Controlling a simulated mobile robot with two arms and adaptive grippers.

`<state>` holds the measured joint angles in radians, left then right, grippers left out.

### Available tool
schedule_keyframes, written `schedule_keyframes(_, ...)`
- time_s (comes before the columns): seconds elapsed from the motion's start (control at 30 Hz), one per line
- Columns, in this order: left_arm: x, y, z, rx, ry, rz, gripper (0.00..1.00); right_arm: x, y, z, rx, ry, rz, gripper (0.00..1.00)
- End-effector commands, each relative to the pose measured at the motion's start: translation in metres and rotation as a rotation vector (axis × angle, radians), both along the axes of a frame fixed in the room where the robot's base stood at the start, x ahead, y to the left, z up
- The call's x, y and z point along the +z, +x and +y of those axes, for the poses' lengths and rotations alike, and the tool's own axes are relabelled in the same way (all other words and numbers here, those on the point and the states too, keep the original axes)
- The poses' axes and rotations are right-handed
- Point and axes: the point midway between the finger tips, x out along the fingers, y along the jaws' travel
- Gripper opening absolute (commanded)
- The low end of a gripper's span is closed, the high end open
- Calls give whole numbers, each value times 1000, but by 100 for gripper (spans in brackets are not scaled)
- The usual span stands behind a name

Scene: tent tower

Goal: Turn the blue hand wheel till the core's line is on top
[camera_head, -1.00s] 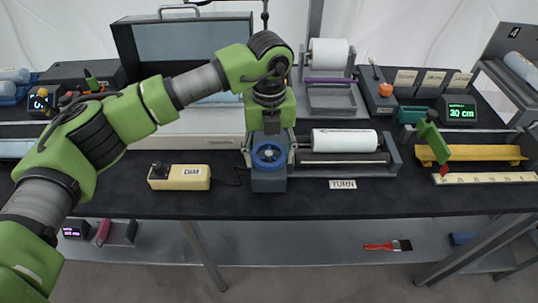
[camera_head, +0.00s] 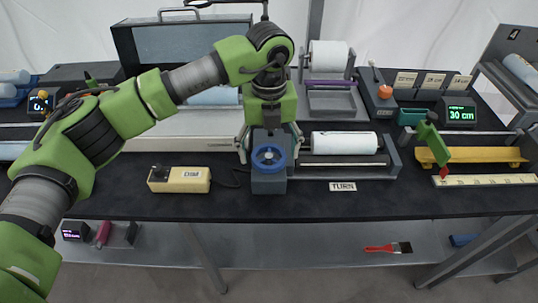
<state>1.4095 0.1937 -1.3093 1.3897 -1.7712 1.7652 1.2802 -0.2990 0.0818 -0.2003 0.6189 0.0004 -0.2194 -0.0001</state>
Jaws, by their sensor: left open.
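The blue hand wheel (camera_head: 268,157) sits on the front of a grey-blue block at the table's front edge. Just right of it a white roll, the core (camera_head: 344,143), lies level in a grey stand. I cannot make out a line on the core. My left gripper (camera_head: 269,142) points down over the wheel. Its fingers are spread open, one on each side of the wheel. I cannot tell whether they touch it. My right gripper is not in view.
A yellow DIM box (camera_head: 180,179) with a cable stands left of the wheel. A TURN label (camera_head: 343,186) lies in front of the core. Behind stand a roll holder (camera_head: 333,98) and a grey case (camera_head: 190,42). The front strip of the black table is mostly clear.

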Motion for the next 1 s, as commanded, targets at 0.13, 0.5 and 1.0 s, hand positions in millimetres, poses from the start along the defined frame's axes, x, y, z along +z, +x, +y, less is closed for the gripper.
schedule_keyframes(0.13, 35, 1, 0, 0, 0, -5, 74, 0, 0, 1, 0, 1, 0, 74)
schedule_keyframes(0.5, 94, 0, 0, 0, 0, -1, 74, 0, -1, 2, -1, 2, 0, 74)
schedule_keyframes(1.0, 100, 0, 0, 0, 1, 0, 74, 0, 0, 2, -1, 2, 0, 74)
